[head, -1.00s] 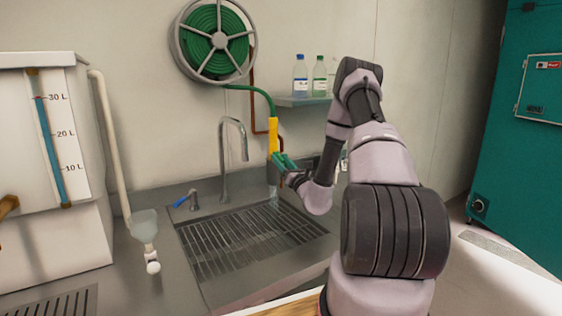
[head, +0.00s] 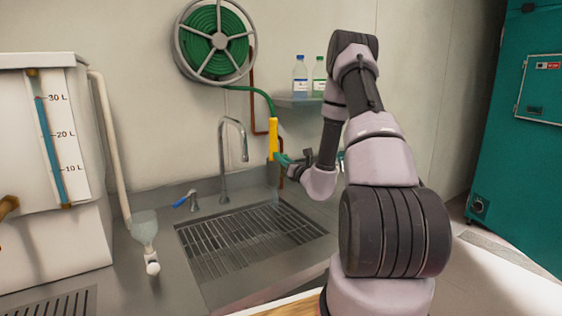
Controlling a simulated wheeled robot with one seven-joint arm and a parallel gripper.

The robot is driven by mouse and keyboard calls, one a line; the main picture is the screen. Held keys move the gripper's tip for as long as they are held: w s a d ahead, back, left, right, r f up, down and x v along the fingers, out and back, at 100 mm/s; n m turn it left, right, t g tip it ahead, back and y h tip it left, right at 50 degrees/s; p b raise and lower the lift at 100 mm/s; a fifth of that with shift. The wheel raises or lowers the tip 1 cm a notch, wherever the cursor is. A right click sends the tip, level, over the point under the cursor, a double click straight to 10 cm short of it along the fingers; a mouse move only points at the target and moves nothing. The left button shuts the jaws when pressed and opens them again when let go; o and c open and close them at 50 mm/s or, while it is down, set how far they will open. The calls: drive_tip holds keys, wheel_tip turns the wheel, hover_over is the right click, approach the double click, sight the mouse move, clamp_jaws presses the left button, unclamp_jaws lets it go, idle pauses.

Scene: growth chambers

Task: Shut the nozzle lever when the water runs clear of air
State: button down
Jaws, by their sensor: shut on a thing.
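The yellow hose nozzle (head: 273,139) hangs upright over the back right of the sink, at the end of a green hose (head: 265,98). My gripper (head: 282,159) is at the nozzle's lower end, its teal fingers shut on it from the right. The lever is too small and too covered to make out, so I cannot tell whether the fingers hold the lever or the body.
The sink grate (head: 250,242) lies below, with a tall faucet (head: 222,160) left of the nozzle and a blue-handled tap (head: 185,199). A shelf (head: 297,101) with bottles is behind my arm. A level gauge (head: 50,140) stands at left, a teal cabinet (head: 515,170) at right.

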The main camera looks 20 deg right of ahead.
drive_tip(key=r+g, duration=0.1)
drive_tip(key=g, duration=0.1)
drive_tip(key=g+h, duration=0.1)
drive_tip(key=g, duration=0.1)
drive_tip(key=shift+r, duration=0.35)
drive_tip(key=shift+r+g, duration=0.2)
drive_tip(key=shift+g, duration=0.8)
drive_tip(key=c, duration=0.8)
unclamp_jaws()
drive_tip(key=v, duration=1)
drive_tip(key=shift+s+r, duration=0.25)
drive_tip(key=shift+r, duration=0.1)
